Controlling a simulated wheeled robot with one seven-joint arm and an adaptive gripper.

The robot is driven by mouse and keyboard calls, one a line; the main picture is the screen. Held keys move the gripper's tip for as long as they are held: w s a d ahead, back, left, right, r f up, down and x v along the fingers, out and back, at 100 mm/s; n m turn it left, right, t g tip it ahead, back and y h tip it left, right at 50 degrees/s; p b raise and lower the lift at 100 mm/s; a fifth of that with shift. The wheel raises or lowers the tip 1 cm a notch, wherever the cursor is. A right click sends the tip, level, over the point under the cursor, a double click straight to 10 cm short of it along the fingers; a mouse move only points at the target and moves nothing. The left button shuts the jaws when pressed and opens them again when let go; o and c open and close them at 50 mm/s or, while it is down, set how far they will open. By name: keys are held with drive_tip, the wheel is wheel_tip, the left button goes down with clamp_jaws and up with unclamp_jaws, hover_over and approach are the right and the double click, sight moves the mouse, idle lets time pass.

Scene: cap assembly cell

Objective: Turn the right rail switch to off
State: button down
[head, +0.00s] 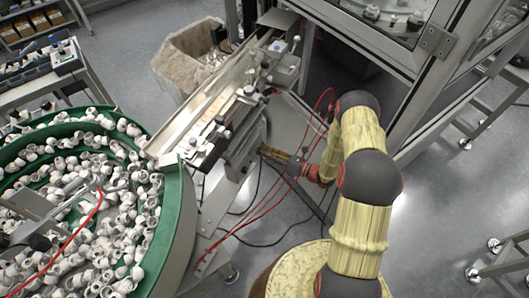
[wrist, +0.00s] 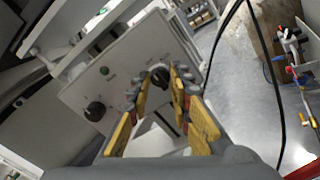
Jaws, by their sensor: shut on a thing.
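In the wrist view, a pale control panel carries two black rotary knobs. The right rail switch (wrist: 160,76) is the right-hand knob, and it sits between the tips of my gripper (wrist: 158,80), whose yellow fingers are shut on it. The other knob (wrist: 95,110) is at the left of the panel, clear of the fingers. I cannot tell which setting the right knob points to. In the head view, my gripper (head: 272,153) reaches left to the side of the box under the rail (head: 215,115); the knobs are hidden there.
A green-rimmed bowl feeder (head: 175,215) full of white caps stands at left. A lined bin (head: 180,62) is behind the rail. Red hoses (head: 270,205) and dark cables hang around my gripper. A framed glass cell (head: 430,45) stands at the right.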

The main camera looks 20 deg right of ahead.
drive_tip(key=c, duration=1.6)
unclamp_jaws()
drive_tip(key=v, duration=1.2)
drive_tip(key=shift+w+d, duration=0.1)
